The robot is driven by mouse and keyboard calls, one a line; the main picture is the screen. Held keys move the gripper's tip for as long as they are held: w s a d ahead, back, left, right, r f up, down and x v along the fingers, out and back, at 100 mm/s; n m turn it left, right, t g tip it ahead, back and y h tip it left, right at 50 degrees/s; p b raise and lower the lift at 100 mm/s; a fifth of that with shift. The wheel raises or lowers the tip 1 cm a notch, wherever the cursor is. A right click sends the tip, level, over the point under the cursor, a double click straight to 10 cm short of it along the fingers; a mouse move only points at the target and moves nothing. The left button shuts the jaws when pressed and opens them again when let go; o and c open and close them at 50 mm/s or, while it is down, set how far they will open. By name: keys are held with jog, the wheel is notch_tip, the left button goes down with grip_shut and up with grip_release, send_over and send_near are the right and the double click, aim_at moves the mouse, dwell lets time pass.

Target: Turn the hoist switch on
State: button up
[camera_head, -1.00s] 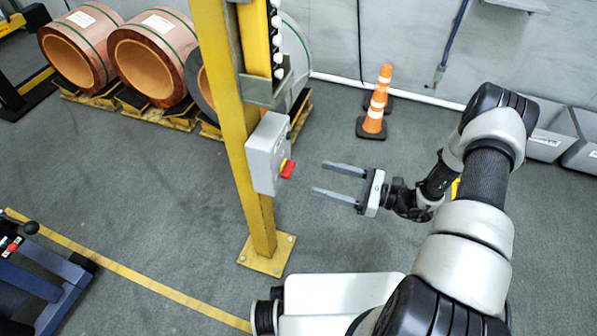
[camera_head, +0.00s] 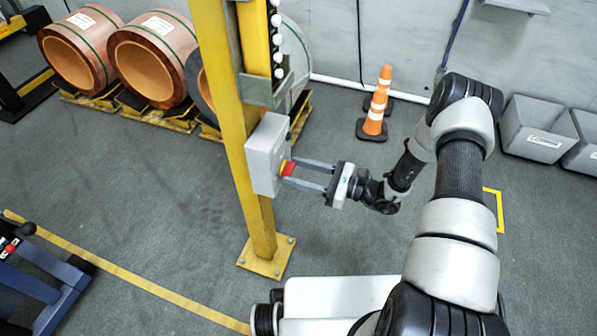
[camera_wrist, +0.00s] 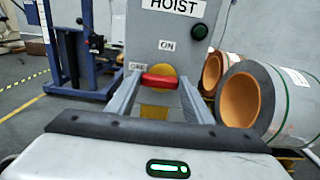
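The grey switch box (camera_head: 265,160) is fixed to the yellow post. In the wrist view its front panel (camera_wrist: 166,25) reads HOIST, with an ON label above and an OFF label at the left of the switch. The red switch handle (camera_wrist: 159,82) lies horizontal across a yellow disc (camera_wrist: 164,70), its left end by OFF. The handle also shows in the head view (camera_head: 288,168). My gripper (camera_head: 292,172) is open, its two fingers reaching to the box on either side of the handle. Whether either finger touches it I cannot tell.
The yellow post (camera_head: 236,130) stands on a base plate (camera_head: 266,256). A dark round button (camera_wrist: 200,31) sits on the panel's upper right. Copper foil rolls (camera_head: 150,65) lie behind at the left. Orange cones (camera_head: 375,112) and grey bins (camera_head: 537,130) stand behind; the floor between is clear.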

jog(key=c, duration=0.4)
jog(key=m, duration=0.4)
jog(key=shift+d+m, duration=0.1)
jog(key=shift+m, duration=0.3)
jog(key=m, duration=0.3)
jog(key=shift+w+m, duration=0.15)
jog(key=shift+m, duration=0.15)
jog(key=m, duration=0.5)
jog(key=shift+w+p, duration=0.1)
jog(key=shift+p, duration=0.3)
jog(key=shift+m, duration=2.3)
